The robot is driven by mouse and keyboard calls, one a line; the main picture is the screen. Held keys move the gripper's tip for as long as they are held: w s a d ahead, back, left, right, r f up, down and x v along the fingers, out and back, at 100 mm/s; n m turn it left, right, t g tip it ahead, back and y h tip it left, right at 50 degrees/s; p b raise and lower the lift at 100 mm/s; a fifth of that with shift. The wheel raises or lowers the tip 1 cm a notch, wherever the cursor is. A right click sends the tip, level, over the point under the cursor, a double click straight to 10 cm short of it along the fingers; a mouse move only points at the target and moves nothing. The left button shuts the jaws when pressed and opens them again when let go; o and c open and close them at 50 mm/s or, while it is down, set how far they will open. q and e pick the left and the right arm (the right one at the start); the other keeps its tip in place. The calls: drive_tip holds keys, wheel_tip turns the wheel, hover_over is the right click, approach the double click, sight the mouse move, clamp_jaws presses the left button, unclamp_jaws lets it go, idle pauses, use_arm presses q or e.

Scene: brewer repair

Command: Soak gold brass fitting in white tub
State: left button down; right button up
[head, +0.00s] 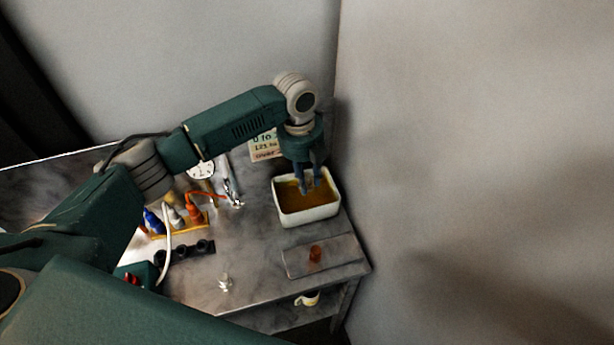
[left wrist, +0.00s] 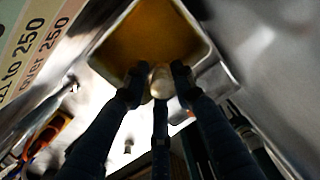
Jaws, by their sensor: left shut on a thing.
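The white tub (head: 311,218) stands near the right back of the grey bench and holds amber liquid (head: 292,205). My left gripper (head: 306,187) points down over the tub, with its fingertips inside the rim outline. In the left wrist view its fingers (left wrist: 157,78) are shut on a small rounded, pale gold fitting (left wrist: 160,84). The amber liquid (left wrist: 150,35) fills the tub behind it. I cannot tell whether the fitting touches the liquid. My right gripper is not in view.
A flat grey tray (head: 295,266) with an orange-brown cylinder (head: 315,254) lies in front of the tub. A small silvery part (head: 225,283) stands at the front. Colored-handled tools (head: 174,216) and a printed card (head: 264,147) are left of the tub. A wall rises close on the right.

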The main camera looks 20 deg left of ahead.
use_arm(q)
wheel_tip(320, 180, down, 3)
drive_tip(key=shift+a+f+b, duration=0.1)
drive_tip(key=shift+f+b, duration=0.05)
drive_tip(key=shift+b, duration=1.05)
wheel_tip(320, 180, down, 5)
drive_tip(key=b, duration=0.4)
drive_tip(key=shift+b, duration=0.4)
drive_tip(key=shift+f+b, duration=0.55)
drive_tip(key=shift+b, duration=0.05)
idle(1.6)
drive_tip(key=shift+r, duration=0.15)
wheel_tip(320, 180, up, 10)
drive_tip(key=p, duration=1)
drive_tip(key=shift+f, duration=0.2)
